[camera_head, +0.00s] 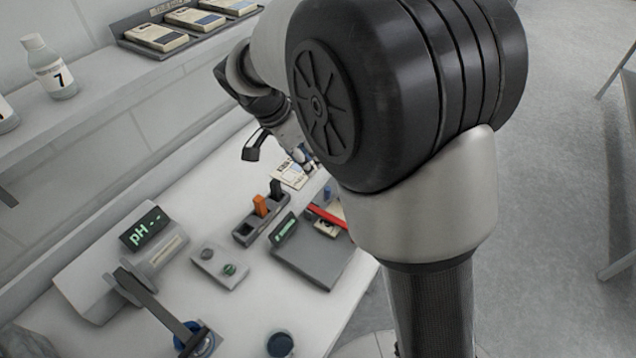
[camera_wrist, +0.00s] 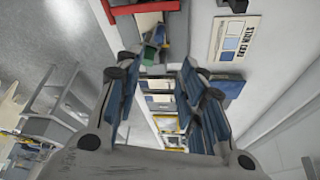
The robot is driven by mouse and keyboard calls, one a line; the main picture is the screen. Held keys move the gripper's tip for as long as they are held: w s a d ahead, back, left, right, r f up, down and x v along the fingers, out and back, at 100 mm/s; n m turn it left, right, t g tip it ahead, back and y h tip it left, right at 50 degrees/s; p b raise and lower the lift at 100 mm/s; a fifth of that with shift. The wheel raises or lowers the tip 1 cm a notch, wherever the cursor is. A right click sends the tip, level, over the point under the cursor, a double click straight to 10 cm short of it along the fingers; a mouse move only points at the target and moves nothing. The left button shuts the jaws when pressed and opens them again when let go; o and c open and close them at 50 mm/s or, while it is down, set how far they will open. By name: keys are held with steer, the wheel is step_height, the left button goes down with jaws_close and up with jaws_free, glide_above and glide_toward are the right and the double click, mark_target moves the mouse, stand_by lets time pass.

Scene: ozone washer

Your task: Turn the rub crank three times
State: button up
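No part is labelled as the rub crank, and I cannot tell for sure which one it is. A dark lever arm (camera_head: 158,308) reaches from the grey pH unit (camera_head: 85,285) to a blue round part (camera_head: 200,343) at the bottom of the head view. My gripper (camera_wrist: 158,68) is open, its blue-padded fingers apart with nothing held between them. In the head view my gripper (camera_head: 303,158) is at the far end of the bench, partly hidden behind my arm, well away from the lever arm.
A stain card (camera_wrist: 233,38) lies near the gripper. On the bench are a rack with orange and black pieces (camera_head: 260,206), a two-knob box (camera_head: 220,268), a grey flat device (camera_head: 318,262) and a dark blue cup (camera_head: 280,345). A bottle marked 7 (camera_head: 50,70) stands on the shelf.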

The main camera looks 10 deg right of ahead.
mark_target(327, 188)
steer(key=b+x, duration=0.2)
steer(key=x, duration=1.4)
steer(key=shift+s+d+f+b, duration=0.1)
steer(key=shift+d+f+b, duration=0.05)
steer(key=shift+f+b, duration=0.25)
jaws_close()
